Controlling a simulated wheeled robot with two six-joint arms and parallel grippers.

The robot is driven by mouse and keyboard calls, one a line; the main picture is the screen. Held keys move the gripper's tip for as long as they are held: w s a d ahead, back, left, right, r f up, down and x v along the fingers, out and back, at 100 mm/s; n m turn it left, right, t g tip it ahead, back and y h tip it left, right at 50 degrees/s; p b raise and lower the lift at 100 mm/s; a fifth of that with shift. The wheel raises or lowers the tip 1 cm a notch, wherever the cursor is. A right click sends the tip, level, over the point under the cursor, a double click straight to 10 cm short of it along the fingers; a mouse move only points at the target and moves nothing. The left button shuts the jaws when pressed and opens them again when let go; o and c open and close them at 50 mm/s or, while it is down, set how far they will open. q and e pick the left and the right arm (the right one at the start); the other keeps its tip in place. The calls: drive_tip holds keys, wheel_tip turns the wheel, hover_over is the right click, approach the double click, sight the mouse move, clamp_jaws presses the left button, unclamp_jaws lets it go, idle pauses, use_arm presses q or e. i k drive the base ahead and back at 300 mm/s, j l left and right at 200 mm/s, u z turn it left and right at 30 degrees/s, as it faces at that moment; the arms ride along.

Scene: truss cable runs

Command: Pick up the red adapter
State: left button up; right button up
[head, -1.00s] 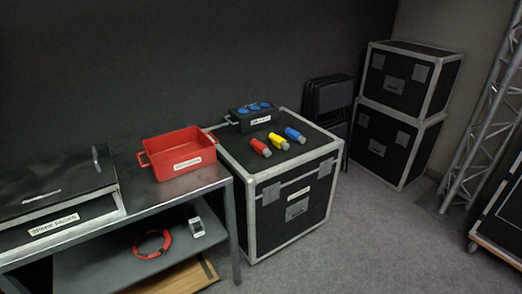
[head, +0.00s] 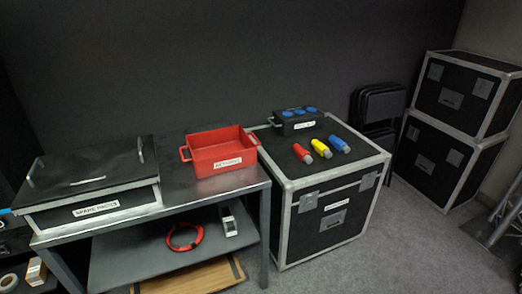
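The red adapter (head: 301,153) lies on top of the black flight case (head: 349,164) with silver edges. It is a short red cylinder with a grey end pointing to the front right. A yellow adapter (head: 321,148) and a blue adapter (head: 339,144) lie beside it to the right, in a row. Neither of my grippers shows in the head view.
A black socket box (head: 297,122) sits behind the adapters. Stacked cases (head: 450,130) stand at right. Grey floor (head: 390,250) is clear in front.

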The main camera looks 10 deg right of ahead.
sight(302, 153)
drive_tip(key=i+l+u, duration=0.2)
drive_tip(key=l, duration=0.15)
drive_tip(key=i+l+u, duration=0.2)
drive_tip(key=l, duration=0.2)
drive_tip(key=l+u, duration=0.25)
drive_tip(key=l, duration=0.15)
drive_tip(key=i+l+u, duration=0.2)
drive_tip(key=l, duration=0.3)
drive_tip(key=l+u, duration=0.2)
drive_tip(key=l, duration=0.2)
